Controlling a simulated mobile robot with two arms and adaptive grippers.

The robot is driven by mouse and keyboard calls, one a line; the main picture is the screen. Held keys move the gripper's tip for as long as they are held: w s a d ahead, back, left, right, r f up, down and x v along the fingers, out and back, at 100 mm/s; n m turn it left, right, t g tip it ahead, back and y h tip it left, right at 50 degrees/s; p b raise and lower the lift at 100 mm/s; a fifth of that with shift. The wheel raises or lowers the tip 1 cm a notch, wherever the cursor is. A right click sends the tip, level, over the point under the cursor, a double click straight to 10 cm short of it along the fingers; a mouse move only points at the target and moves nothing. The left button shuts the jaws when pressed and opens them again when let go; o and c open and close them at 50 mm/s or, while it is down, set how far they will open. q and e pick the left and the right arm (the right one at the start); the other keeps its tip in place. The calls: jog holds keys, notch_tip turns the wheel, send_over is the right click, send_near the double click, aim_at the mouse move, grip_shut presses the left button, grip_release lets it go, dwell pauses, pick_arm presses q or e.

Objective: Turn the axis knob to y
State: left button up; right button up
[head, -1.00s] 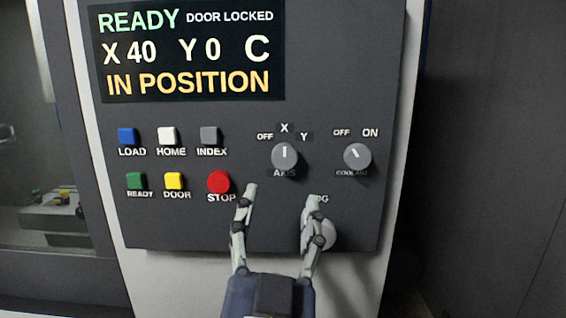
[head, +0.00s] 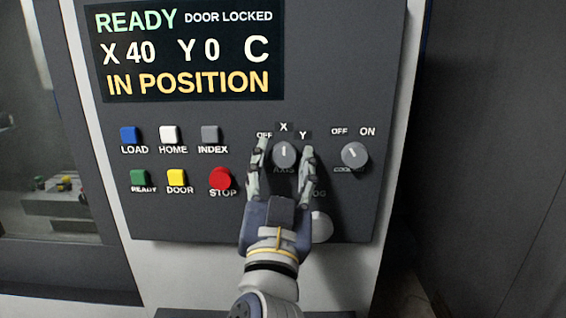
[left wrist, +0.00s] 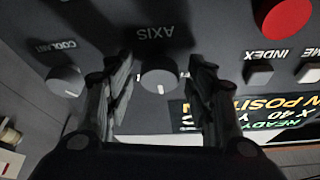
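The axis knob (head: 285,154) is a round grey dial on the dark control panel, with OFF, X and Y printed around its top. Its white mark points up at X. My left gripper (head: 284,150) is open, with one finger on each side of the knob; I cannot tell whether either finger touches it. In the left wrist view the axis knob (left wrist: 159,82) sits between the two open fingers (left wrist: 160,85), with a gap on both sides. My right gripper is in neither view.
The coolant knob (head: 355,155) is close to the right. The red STOP button (head: 220,178) and several coloured buttons are to the left. A pale round jog knob (head: 321,227) is below. The display (head: 188,50) reads X 40, Y 0, IN POSITION.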

pick_arm(q)
jog(key=c, duration=0.7)
jog(key=shift+m, duration=0.3)
jog(key=m, duration=0.1)
jog(key=m+h+p, duration=0.1)
jog(key=m+p, duration=0.1)
jog(key=shift+a+r+g+h, duration=0.1)
jog(key=shift+r+g+h, duration=0.15)
jog(key=shift+g+h, duration=0.15)
jog(key=m+g+h+p, duration=0.1)
jog(key=m+p, duration=0.2)
jog(key=m+h+p, duration=0.1)
jog(key=m+p, duration=0.2)
jog(key=shift+a+r+m+g+p, duration=0.15)
jog(key=shift+r+m+g+p, duration=0.05)
jog(key=shift+m+g+p, duration=0.2)
jog(key=shift+f+m+g+h+p, duration=0.15)
jog(key=shift+m+g+h+p, duration=0.35)
jog(key=shift+m+p, duration=0.75)
jog(key=shift+m, duration=0.25)
jog(key=shift+f, duration=0.1)
